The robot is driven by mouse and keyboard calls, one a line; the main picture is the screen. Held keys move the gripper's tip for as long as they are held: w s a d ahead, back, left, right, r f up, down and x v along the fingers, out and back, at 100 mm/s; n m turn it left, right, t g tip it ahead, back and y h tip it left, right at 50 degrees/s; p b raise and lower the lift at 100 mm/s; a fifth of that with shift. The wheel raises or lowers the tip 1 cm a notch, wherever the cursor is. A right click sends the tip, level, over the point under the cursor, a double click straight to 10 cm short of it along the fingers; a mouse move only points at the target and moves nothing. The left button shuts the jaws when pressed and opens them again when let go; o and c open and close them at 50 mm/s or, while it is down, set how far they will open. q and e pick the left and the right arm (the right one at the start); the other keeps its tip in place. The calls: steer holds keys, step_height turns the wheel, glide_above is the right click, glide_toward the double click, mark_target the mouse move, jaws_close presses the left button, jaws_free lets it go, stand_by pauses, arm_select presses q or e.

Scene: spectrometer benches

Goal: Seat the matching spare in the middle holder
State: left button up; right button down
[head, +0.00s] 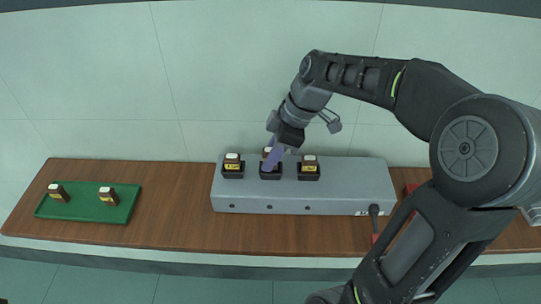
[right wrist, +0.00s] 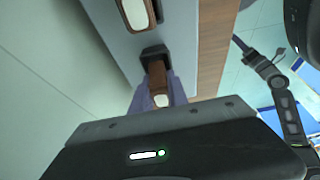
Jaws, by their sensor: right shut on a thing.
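A grey box (head: 300,201) carries three black holders in a row. The left holder (head: 233,175) and right holder (head: 308,177) each have a brown, white-capped bottle with a yellow label in them. My right gripper (head: 269,166) is over the middle holder (head: 270,175), its lavender fingers shut on a brown bottle (right wrist: 157,82). In the right wrist view this bottle is in line with a black holder (right wrist: 154,52); I cannot tell whether it is fully down in it. Two brown bottles, left (head: 57,191) and right (head: 108,196), stand on a green mat (head: 82,209).
The box and mat rest on a wooden bench (head: 175,215), with bare wood between them. A black knob (head: 374,211) is at the box's front right. A red item (head: 411,188) is partly hidden behind my right arm. What looks like my left arm shows in the wrist view, its jaws unclear.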

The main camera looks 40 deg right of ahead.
steer(key=shift+s+f+b, duration=0.1)
steer(key=shift+f+b, duration=0.3)
steer(key=shift+f, duration=0.1)
steer(key=shift+s+f, duration=0.2)
steer(key=shift+f, duration=0.1)
steer(key=shift+r, duration=0.1)
steer(key=shift+w+r+p, duration=0.25)
steer(key=shift+r+p, duration=0.05)
steer(key=shift+r, duration=0.4)
steer(key=shift+r, duration=0.15)
stand_by(0.7)
steer(key=shift+f+b, duration=0.4)
steer(key=shift+b, duration=0.15)
